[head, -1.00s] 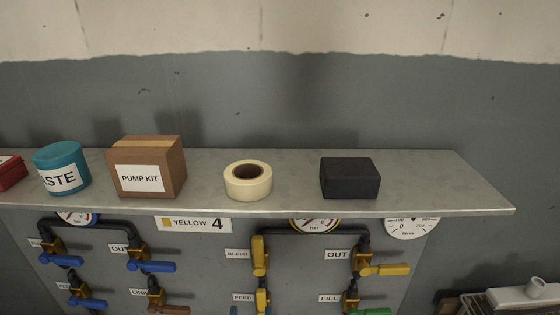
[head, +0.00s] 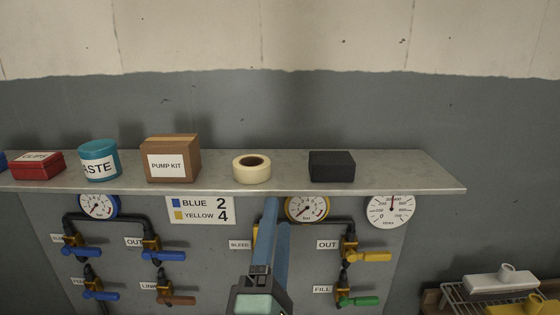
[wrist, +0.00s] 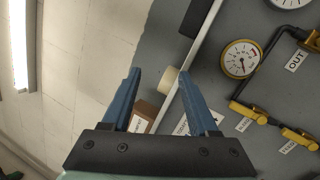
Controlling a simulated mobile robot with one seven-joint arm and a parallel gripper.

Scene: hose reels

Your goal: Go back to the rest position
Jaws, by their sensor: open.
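My gripper (head: 276,213) shows at the bottom middle of the head view, its two blue fingers pointing up in front of the valve panel (head: 215,268). In the wrist view my gripper (wrist: 158,76) has its fingers spread apart, with nothing held between them. The fingers hide part of the panel, including most of the yellow valve by the BLEED label.
The shelf (head: 400,172) above the panel holds a red box (head: 38,168), teal tub (head: 100,162), pump kit box (head: 172,160), tape roll (head: 252,170) and black block (head: 331,167). A wire rack (head: 480,296) stands at lower right.

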